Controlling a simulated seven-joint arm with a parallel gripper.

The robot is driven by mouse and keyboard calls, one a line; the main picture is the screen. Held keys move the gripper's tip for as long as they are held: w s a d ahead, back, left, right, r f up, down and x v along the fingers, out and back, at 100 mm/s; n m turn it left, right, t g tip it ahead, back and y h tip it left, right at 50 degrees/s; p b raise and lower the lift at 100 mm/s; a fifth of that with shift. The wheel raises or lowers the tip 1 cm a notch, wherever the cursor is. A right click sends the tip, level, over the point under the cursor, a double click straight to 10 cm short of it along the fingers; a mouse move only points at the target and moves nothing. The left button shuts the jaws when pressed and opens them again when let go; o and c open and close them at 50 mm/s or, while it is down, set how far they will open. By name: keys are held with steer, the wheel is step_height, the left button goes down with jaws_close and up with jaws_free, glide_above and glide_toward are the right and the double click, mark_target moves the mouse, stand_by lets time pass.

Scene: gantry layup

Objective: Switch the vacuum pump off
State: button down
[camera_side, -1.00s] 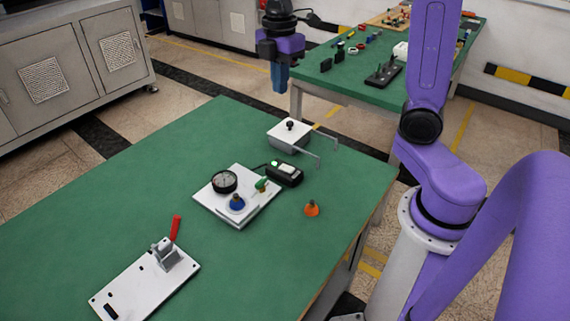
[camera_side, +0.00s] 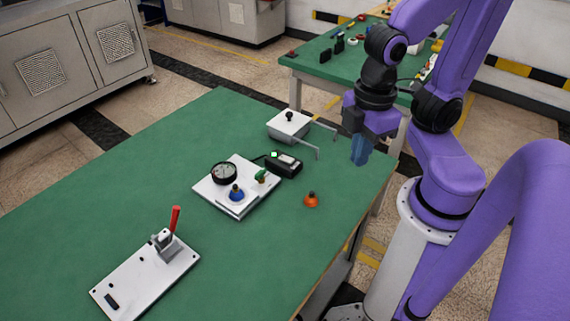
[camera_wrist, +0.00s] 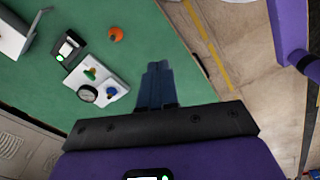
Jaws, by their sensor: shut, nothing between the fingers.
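The vacuum pump looks to be the small black box (camera_side: 284,163) with a lit green light and a pale switch on top, on the green table behind the white plate. It also shows in the wrist view (camera_wrist: 69,49), at the upper left. My gripper (camera_side: 360,158) hangs above the table's right edge, to the right of the box and apart from it. The switch's exact position is too small to tell.
A white plate (camera_side: 212,190) beside the box carries a round gauge (camera_side: 224,173), a blue knob (camera_side: 236,193) and a green valve (camera_side: 262,175). A red-handled clamp (camera_side: 174,220) is front left.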

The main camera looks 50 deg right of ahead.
steer(key=w+n, duration=0.1)
steer(key=w, duration=0.5)
steer(key=n+g, duration=0.2)
steer(key=n, duration=0.2)
glide_above(289, 160)
steer(key=w, duration=0.2)
step_height(289, 160, down, 6)
steer(key=f, duration=0.4)
steer(key=s+f, duration=0.1)
steer(key=f, duration=0.9)
steer(key=shift+s, duration=0.25)
